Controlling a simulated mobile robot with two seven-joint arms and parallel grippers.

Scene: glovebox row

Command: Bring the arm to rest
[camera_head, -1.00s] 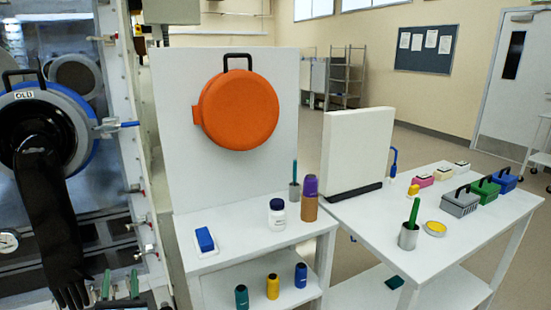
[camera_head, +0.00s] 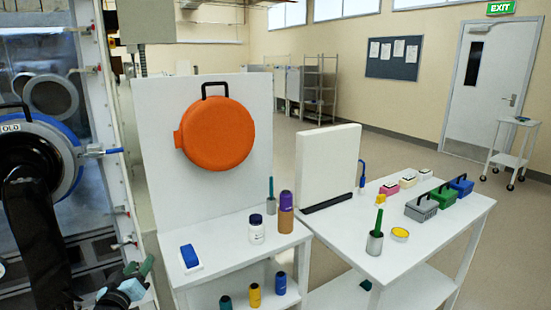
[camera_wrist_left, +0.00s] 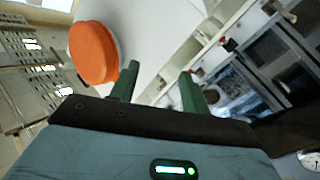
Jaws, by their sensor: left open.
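My left gripper (camera_head: 138,268) is low at the left in the head view, beside the hanging black glove (camera_head: 35,235). Its two green fingers are apart with nothing between them, and part of its body is cut off by the lower edge. In the left wrist view the open fingers (camera_wrist_left: 158,74) point toward a white panel and the glovebox front, with an orange round cover (camera_wrist_left: 94,52) at upper left. The gripper touches nothing that I can see. My right gripper is in neither view.
The glovebox front with its blue-ringed port (camera_head: 66,150) stands at the left. A white bench (camera_head: 225,262) holds a blue block, bottles and the panel with the orange cover (camera_head: 215,135). A second white table (camera_head: 395,258) holds small cases. Open floor lies beyond.

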